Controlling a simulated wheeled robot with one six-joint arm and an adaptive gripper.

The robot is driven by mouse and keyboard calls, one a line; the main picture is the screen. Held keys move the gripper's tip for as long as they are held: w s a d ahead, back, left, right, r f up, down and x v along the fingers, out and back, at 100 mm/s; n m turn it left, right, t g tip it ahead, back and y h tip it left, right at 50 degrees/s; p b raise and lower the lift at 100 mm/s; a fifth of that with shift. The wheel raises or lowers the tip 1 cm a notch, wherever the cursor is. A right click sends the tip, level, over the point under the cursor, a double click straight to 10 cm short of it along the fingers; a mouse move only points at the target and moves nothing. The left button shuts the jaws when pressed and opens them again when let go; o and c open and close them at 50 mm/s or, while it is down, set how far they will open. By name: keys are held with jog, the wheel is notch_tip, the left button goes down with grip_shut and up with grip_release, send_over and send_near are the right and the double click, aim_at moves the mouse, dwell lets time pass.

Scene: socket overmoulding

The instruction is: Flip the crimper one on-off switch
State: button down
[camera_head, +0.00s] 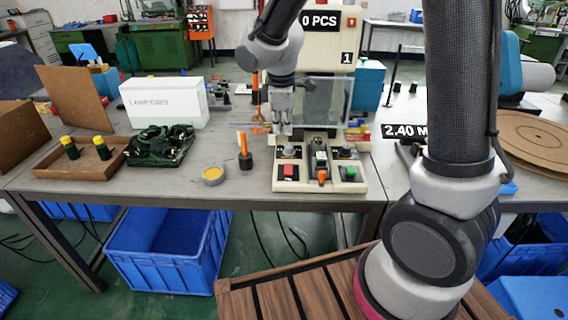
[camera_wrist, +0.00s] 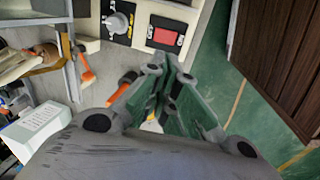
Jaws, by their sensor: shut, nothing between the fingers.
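Crimper one (camera_head: 345,50), a cream machine labelled "1" and "0 PCS", stands on the middle table. Its control base (camera_head: 280,187) carries a red switch (camera_head: 288,172) at the left, a green switch (camera_head: 349,173) at the right, an orange-tipped lever (camera_head: 321,168) between them, and dark-plated knobs behind. My gripper (camera_head: 281,132) points down, shut and empty, above the back left of the base. In the wrist view, the shut fingers (camera_wrist: 166,72) appear just below the red switch (camera_wrist: 165,37), with a grey knob (camera_wrist: 118,22) to its left. I see no clear contact.
An orange-handled tool in a black holder (camera_head: 245,156) stands left of the base, near a yellow-topped round tin (camera_head: 213,175). A dark cable bundle (camera_head: 160,146), a wooden tray (camera_head: 90,172) and a white box (camera_head: 165,102) lie further left. The table front left of the base is partly clear.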

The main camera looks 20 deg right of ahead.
send_near(283, 168)
jog(key=shift+n, duration=0.4)
jog(key=x, duration=0.5)
jog(key=shift+s+a+f, duration=0.15)
jog(key=shift+s, duration=0.1)
jog(key=shift+w+f, duration=0.15)
jog(key=shift+f, duration=0.2)
jog(key=shift+w+d+f, duration=0.15)
jog(key=shift+w+d, duration=0.05)
jog(key=shift+w, duration=0.15)
jog(key=shift+f, duration=0.2)
